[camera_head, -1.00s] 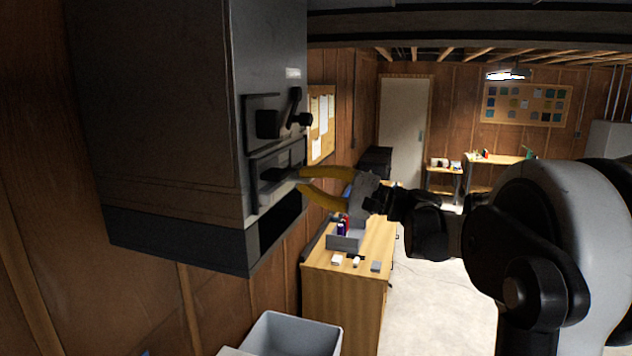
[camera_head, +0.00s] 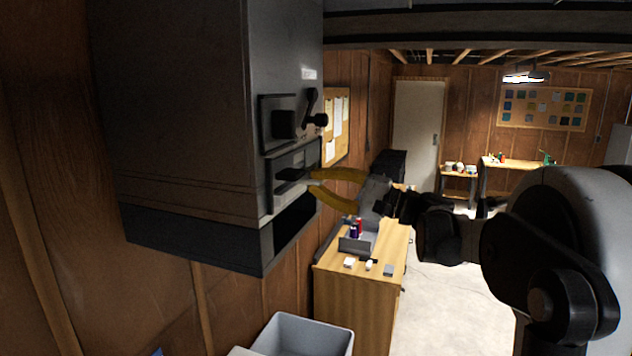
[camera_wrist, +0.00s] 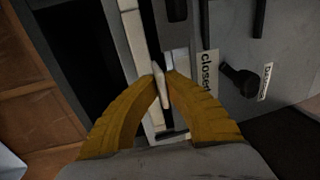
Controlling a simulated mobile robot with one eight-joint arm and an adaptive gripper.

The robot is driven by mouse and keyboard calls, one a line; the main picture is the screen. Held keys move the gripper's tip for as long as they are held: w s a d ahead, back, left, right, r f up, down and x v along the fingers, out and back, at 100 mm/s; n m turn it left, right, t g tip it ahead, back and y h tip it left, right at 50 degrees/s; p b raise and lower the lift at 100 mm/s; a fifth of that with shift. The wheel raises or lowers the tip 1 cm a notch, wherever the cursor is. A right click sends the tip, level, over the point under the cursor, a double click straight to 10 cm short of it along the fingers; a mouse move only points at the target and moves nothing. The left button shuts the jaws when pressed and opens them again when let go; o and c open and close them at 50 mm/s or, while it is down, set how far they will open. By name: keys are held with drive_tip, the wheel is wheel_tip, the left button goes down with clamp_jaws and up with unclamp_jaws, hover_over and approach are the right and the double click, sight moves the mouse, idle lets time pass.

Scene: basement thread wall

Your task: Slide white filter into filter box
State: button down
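The filter box is in the grey wall cabinet (camera_head: 195,120), whose narrow end has a recessed slot panel (camera_head: 294,166). In the wrist view, white strips (camera_wrist: 133,35) show inside the slot; they look like the white filter, mostly hidden in the recess. My gripper (camera_head: 314,181) is at the slot panel, its yellow fingers pointing at it. In the wrist view, my gripper (camera_wrist: 162,82) has its fingertips close together on both sides of a thin pale piece (camera_wrist: 161,92). It seems to be a grip or edge of the filter, but how it joins on is hidden.
A black latch handle (camera_head: 312,108) sits above the slot, and a dark opening (camera_head: 294,222) lies below it. A "Closed" label (camera_wrist: 207,72) is beside the slot. A wooden cabinet (camera_head: 362,275) and a grey bin (camera_head: 305,338) stand below. Floor is clear farther right.

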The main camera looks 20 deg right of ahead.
drive_tip(key=shift+w+a, duration=0.2)
drive_tip(key=shift+a, duration=0.05)
drive_tip(key=shift+x, duration=0.85)
drive_tip(key=shift+f, duration=0.1)
drive_tip(key=c, duration=1.5)
unclamp_jaws()
drive_tip(key=shift+c, duration=0.2)
